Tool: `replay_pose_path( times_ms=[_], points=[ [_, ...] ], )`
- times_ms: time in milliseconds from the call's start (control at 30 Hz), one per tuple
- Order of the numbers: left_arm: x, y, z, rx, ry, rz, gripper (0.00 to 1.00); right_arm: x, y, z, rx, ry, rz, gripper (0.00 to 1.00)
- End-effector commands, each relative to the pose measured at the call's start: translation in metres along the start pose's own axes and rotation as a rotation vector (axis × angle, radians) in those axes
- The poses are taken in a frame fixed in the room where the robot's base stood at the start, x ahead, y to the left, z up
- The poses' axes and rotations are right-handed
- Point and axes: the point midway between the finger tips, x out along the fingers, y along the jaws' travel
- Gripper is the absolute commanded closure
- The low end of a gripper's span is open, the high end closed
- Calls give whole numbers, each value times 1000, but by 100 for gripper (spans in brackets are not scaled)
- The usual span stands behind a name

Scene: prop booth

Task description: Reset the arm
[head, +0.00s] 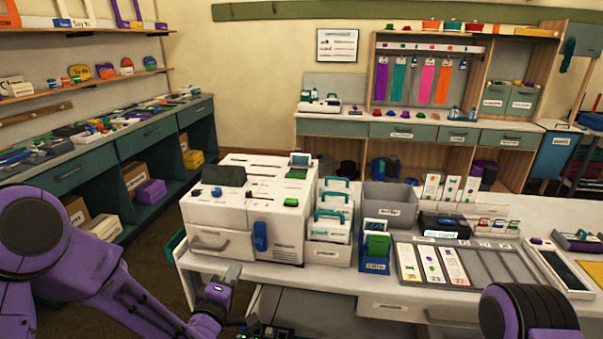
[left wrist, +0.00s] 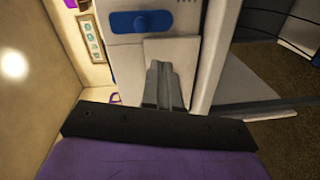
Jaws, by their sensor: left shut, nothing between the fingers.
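My left arm, purple with black joints, comes in from the left in the head view. Its gripper (head: 228,274) is low, in front of the white table's left front edge and below the white machine (head: 232,218). In the left wrist view the gripper (left wrist: 160,78) has its two grey fingers together with nothing between them. They point toward a pale surface below a blue handle (left wrist: 140,22); I cannot tell whether they touch it. Of my right arm only a purple and black part shows at the lower right of the head view; its gripper is not seen.
The white table (head: 340,282) spans the front, holding the machine, card holders, a grey bin (head: 391,205) and a sectioned tray (head: 490,262). A green workbench (head: 62,178) stands left, a cabinet (head: 425,133) behind. Brown floor shows between the workbench and the table.

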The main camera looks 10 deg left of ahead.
Motion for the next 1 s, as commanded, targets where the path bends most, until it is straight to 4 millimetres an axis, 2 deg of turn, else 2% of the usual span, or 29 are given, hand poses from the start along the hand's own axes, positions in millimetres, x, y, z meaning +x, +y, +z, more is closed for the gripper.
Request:
replay_pose_path(
  times_ms=[67,100,167,200,267,300,400,500,600,700,1000],
  points=[
    [-25,-55,1,223,-14,-197,100,0,0,0,0,0,0,57],
    [-43,-87,2,318,-39,-304,100,0,0,0,0,0,0,57],
    [-75,-134,3,445,-88,-462,100,0,0,0,0,0,0,57],
    [-100,-162,4,520,-128,-561,100,0,0,0,0,0,0,57],
    [-140,-201,3,618,-193,-705,100,0,0,0,0,0,0,57],
    [-168,-224,2,673,-239,-796,100,0,0,0,0,0,0,57],
    [-238,-266,-3,772,-344,-995,100,0,0,0,0,0,0,57],
    [-292,-290,-8,812,-406,-1129,100,0,0,0,0,0,0,57],
    [-321,-303,-6,832,-457,-1186,100,0,0,0,0,0,0,57],
    [-330,-307,-4,832,-472,-1202,100,0,0,0,0,0,0,57],
    [-329,-307,-4,829,-469,-1198,100,0,0,0,0,0,0,57]
  ],
)
